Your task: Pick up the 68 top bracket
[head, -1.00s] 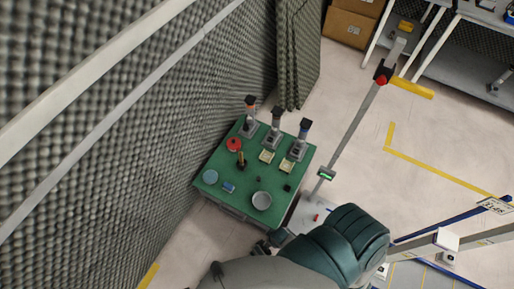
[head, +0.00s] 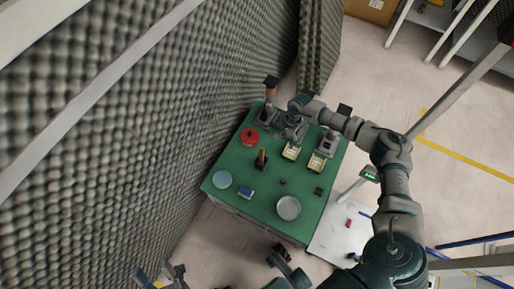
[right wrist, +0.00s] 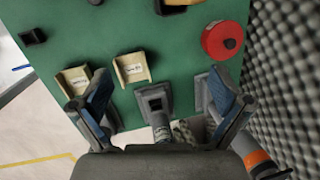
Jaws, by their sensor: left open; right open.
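Two beige bracket-like pieces with white labels stand on the green table, one left (head: 291,151) and one right (head: 317,162). They also show in the right wrist view, one nearer the middle (right wrist: 131,68) and one further left (right wrist: 72,82). The label print is too small to tell which is the 68 top bracket. My right gripper (head: 297,107) is above the middle grey stand, behind both pieces and apart from them. In the right wrist view its open, empty fingers (right wrist: 162,103) straddle that stand (right wrist: 153,100). My left gripper (head: 160,276) is open at the bottom edge, away from the table.
The green table (head: 240,180) also holds a red round part (head: 249,137), a blue disc (head: 222,179), a blue block (head: 246,193), a grey bowl (head: 288,208) and grey stands with tall posts (head: 270,95). A foam wall (head: 120,150) runs along the left side.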

